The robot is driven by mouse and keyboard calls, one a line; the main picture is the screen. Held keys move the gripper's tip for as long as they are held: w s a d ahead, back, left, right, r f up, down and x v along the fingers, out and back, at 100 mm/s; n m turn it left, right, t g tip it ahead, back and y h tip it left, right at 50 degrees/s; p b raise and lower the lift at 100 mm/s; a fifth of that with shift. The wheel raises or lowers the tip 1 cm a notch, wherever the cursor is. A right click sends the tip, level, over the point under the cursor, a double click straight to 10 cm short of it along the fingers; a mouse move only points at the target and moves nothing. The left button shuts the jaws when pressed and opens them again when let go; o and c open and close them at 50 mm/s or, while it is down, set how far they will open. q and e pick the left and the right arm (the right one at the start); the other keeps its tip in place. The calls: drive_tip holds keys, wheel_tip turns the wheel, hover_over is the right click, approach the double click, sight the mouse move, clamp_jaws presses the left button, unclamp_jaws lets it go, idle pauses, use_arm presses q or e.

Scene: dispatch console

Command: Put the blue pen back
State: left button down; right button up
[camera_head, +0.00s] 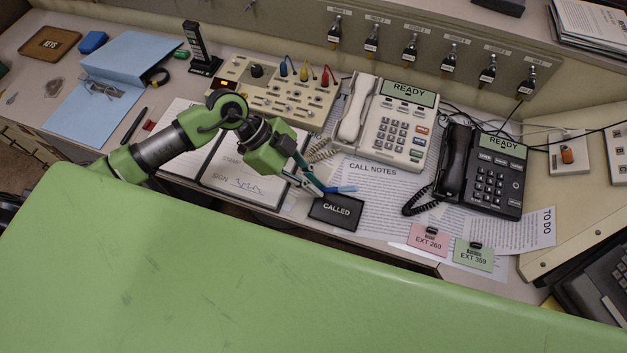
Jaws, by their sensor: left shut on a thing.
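The blue pen (342,189) is in the jaws of my left gripper (314,186). Its bright blue end sticks out to the right, just above the black CALLED block (336,212) and the CALL NOTES sheet (376,178). My left gripper is shut on the pen, and its jaws hide part of it. I cannot tell whether the pen touches the paper. My left arm reaches in from the left over the clipboard with the signed form (243,183). My right gripper is not in view. No clear pen holder can be made out.
Behind the gripper stand a beige switch panel (262,92) with coloured plugs and a white phone (395,122). A black phone (487,175) stands to the right. A pink EXT 260 card (429,240) and green EXT 359 card (473,256) lie near the front edge. A black pen (134,125) lies left.

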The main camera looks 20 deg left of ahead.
use_arm(q)
drive_tip(key=c, duration=2.2)
unclamp_jaws()
drive_tip(key=shift+o, duration=0.2)
drive_tip(key=b+v, duration=0.1)
drive_tip(key=v, duration=1.1)
